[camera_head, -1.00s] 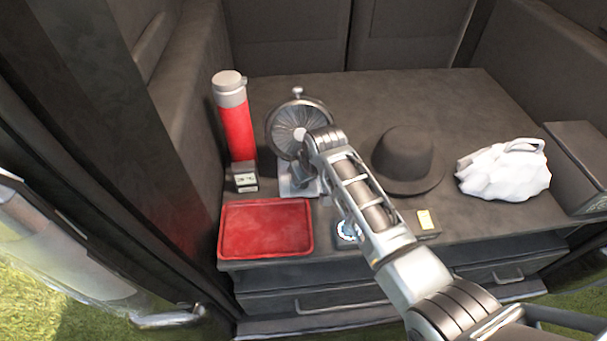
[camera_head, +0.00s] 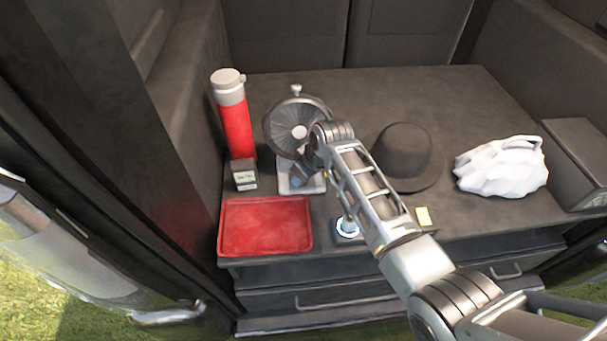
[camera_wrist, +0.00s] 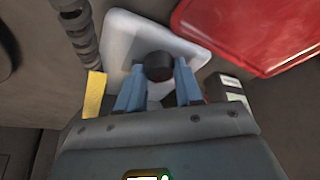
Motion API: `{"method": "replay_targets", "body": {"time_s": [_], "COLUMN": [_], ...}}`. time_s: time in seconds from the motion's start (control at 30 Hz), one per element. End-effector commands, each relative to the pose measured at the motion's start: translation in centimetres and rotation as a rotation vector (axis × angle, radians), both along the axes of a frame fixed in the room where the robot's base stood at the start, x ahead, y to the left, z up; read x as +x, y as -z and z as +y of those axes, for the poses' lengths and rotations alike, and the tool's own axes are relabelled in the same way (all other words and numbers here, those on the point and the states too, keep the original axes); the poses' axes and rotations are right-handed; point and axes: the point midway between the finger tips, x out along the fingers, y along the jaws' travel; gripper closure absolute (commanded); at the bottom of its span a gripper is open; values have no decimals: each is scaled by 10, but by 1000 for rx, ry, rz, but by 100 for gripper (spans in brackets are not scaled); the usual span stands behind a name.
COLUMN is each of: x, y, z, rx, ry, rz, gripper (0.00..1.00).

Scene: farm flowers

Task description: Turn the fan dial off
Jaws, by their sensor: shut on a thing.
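The fan (camera_head: 297,124) stands at the back left of the surface, with a round dark cage and a pale square base (camera_head: 287,186). In the wrist view its base (camera_wrist: 124,40) fills the upper middle, and the dark round dial (camera_wrist: 159,66) sits on it. My gripper (camera_wrist: 159,82) has its two blue fingers on either side of the dial, shut on it.
A red tray (camera_head: 266,226) lies in front of the fan. A red flask (camera_head: 234,118) and a small box (camera_head: 243,174) stand at left.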

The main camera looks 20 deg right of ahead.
Motion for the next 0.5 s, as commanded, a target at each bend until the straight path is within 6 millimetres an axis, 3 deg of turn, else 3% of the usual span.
{"method": "replay_targets", "body": {"time_s": [0.27, 0.5], "x": [0, 0], "y": [0, -1], "z": [0, 0], "rx": [0, 1], "ry": [1, 1], "rz": [-1, -1], "gripper": [41, 41]}}
